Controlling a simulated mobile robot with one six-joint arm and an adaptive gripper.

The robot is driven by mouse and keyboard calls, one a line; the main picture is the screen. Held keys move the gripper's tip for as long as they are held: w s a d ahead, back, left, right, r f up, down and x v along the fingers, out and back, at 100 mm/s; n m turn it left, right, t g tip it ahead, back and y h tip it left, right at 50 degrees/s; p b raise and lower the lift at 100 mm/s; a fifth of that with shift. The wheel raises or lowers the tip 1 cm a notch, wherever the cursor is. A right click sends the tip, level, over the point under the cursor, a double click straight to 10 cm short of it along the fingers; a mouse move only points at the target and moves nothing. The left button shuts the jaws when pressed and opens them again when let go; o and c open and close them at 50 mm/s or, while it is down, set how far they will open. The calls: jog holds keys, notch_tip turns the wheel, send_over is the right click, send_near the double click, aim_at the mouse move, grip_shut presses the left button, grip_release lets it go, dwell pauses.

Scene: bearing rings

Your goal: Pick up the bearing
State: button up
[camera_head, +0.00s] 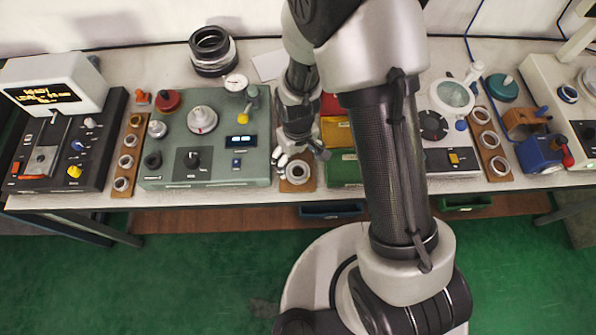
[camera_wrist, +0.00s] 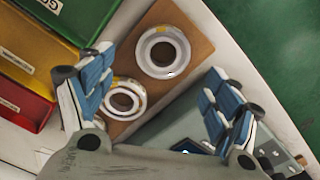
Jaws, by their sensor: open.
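Two pale bearing rings lie flat on a brown board (camera_wrist: 193,27) in the wrist view. The outer bearing (camera_wrist: 147,41) is near the board's end, and the other bearing (camera_wrist: 112,110) is closer to my wrist. My gripper (camera_wrist: 160,62) is open and empty, its blue-padded fingers spread either side of the board. The outer bearing appears between and just beyond the fingertips. In the head view, my gripper (camera_head: 299,153) hangs over the board, just behind the front bearing (camera_head: 298,178). The second bearing is hidden there by my gripper. The height gap is hard to judge.
Red, yellow and green bins (camera_wrist: 26,60) stand close to the left finger in the wrist view. A grey-green instrument box (camera_head: 220,165) stands left of my gripper in the head view. The table's front edge (camera_head: 240,196) is close by.

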aim_at(297, 172)
jog(key=f, duration=0.2)
jog(key=f+b, duration=0.1)
jog(key=f, duration=0.1)
jog(key=shift+s+f+b, duration=0.2)
jog(key=shift+f+b, duration=0.1)
jog(key=shift+f, duration=0.1)
jog(key=shift+r, duration=0.1)
jog(key=shift+c, duration=0.3)
jog(key=shift+a, duration=0.1)
jog(key=c, duration=1.3)
